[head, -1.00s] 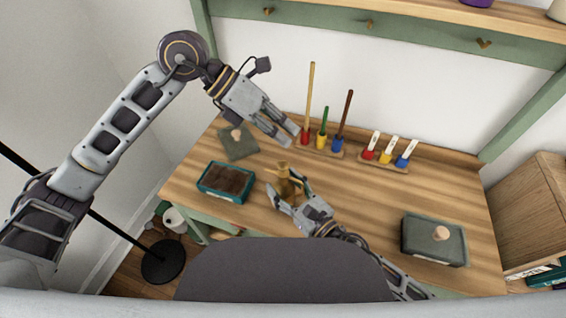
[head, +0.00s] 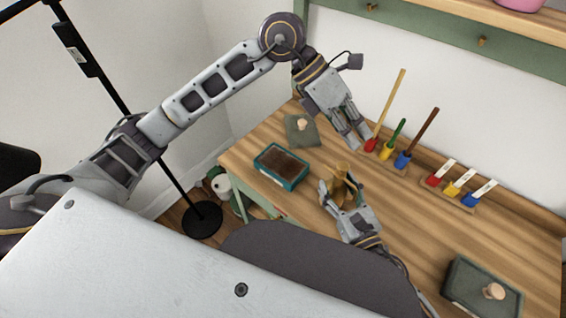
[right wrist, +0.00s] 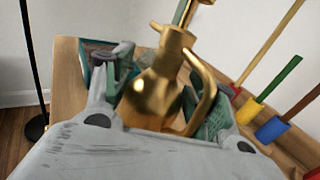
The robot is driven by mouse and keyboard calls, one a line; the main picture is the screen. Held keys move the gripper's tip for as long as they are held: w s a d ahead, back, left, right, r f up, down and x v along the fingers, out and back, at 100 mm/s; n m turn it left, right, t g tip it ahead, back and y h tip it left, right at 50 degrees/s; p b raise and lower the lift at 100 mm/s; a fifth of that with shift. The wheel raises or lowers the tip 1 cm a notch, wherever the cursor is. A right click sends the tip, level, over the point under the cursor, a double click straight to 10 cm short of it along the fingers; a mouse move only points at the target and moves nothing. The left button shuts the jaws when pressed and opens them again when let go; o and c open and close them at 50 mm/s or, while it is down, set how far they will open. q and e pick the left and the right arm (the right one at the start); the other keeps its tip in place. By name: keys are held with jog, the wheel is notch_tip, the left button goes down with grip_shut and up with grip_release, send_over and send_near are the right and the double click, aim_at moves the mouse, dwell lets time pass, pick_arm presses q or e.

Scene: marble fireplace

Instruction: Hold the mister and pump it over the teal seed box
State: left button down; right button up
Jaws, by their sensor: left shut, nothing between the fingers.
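The brass mister (head: 343,184) stands roughly in the middle of the wooden table, to the right of the teal seed box (head: 296,182), which is filled with dark soil. My right gripper (head: 339,189) has its fingers on either side of the mister. In the right wrist view the mister's round body (right wrist: 155,98) and handle are between the fingers, one on each side; whether they press on it I cannot tell. My left gripper (head: 361,144) is shut and empty, above and behind the mister, near the long-handled tools.
Long-handled tools in a rack (head: 400,168) and labelled coloured pegs (head: 455,198) line the table's back. A grey-green lidded box (head: 468,298) is at front right. A green slab with a knob (head: 302,140) is at back left. A black pole stands left of the table.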

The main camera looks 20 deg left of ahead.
jog(key=o, duration=0.4)
jog(key=shift+s+d, duration=0.2)
jog(key=shift+v, duration=1.2)
jog(key=shift+s+d+r, duration=0.1)
jog(key=shift+s+d, duration=0.15)
jog(key=shift+s, duration=0.2)
jog(key=shift+v, duration=4)
jog(key=shift+d, duration=0.1)
pick_arm(q)
notch_tip(320, 180, up, 21)
jog(key=p, duration=2.1)
pick_arm(e)
notch_tip(320, 180, up, 21)
